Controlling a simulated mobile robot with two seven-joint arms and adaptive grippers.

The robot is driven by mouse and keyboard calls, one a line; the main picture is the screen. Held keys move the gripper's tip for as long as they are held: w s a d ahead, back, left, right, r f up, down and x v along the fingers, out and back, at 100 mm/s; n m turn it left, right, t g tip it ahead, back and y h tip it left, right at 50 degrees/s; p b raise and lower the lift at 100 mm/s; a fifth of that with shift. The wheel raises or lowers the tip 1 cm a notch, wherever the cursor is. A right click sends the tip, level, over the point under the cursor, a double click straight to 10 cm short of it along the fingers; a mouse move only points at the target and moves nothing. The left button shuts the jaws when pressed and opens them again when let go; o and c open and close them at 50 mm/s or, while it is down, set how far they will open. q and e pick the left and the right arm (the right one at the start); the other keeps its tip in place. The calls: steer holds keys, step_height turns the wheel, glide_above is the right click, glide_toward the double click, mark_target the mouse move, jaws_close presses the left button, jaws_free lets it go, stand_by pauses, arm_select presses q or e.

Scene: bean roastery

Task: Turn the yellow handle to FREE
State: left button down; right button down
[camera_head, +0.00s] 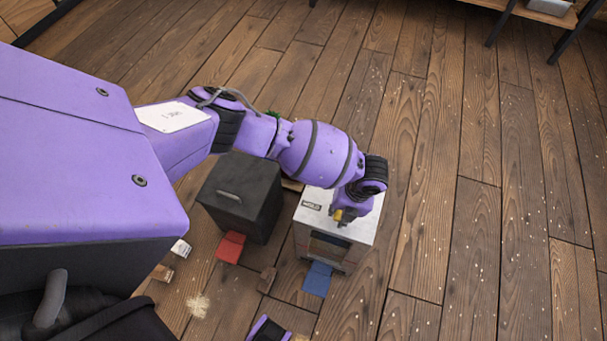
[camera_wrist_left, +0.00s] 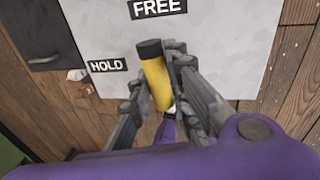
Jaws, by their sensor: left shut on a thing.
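The yellow handle (camera_wrist_left: 158,84) has a black tip and stands out from a light grey cabinet top (camera_wrist_left: 230,50). My left gripper (camera_wrist_left: 160,100) is shut on it, with a finger on either side. In the wrist view the black tip points up towards the FREE label (camera_wrist_left: 157,8), leaning slightly left. The HOLD label (camera_wrist_left: 107,65) lies left of the handle. In the head view my left gripper (camera_head: 342,216) is over the cabinet (camera_head: 362,230), with a little yellow of the handle showing. The handle's base is hidden.
A dark box (camera_head: 238,195) with a handle stands just left of the cabinet. Red (camera_head: 230,247) and blue (camera_head: 317,279) pieces and small blocks lie in front. The plank floor right of the cabinet is clear. A shelf stands at the far top right.

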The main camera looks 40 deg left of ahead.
arm_select(q)
steer(key=shift+s+d+f+m, duration=0.15)
steer(key=shift+s+d+m, duration=0.05)
steer(key=shift+s+m, duration=0.4)
arm_select(e)
steer(key=shift+s+r, duration=0.1)
arm_select(q)
steer(key=c, duration=1.7)
jaws_free()
steer(key=shift+o, duration=0.3)
steer(key=shift+w, duration=0.15)
arm_select(e)
steer(key=shift+s+d, duration=0.1)
steer(key=shift+s, duration=0.05)
arm_select(q)
steer(key=shift+w+a+r, duration=0.1)
steer(key=shift+w+r, duration=0.1)
steer(key=shift+r, duration=0.05)
step_height(320, 180, up, 12)
steer(key=d, duration=0.2)
steer(key=shift+w+d+f, duration=0.15)
steer(key=shift+f, duration=0.05)
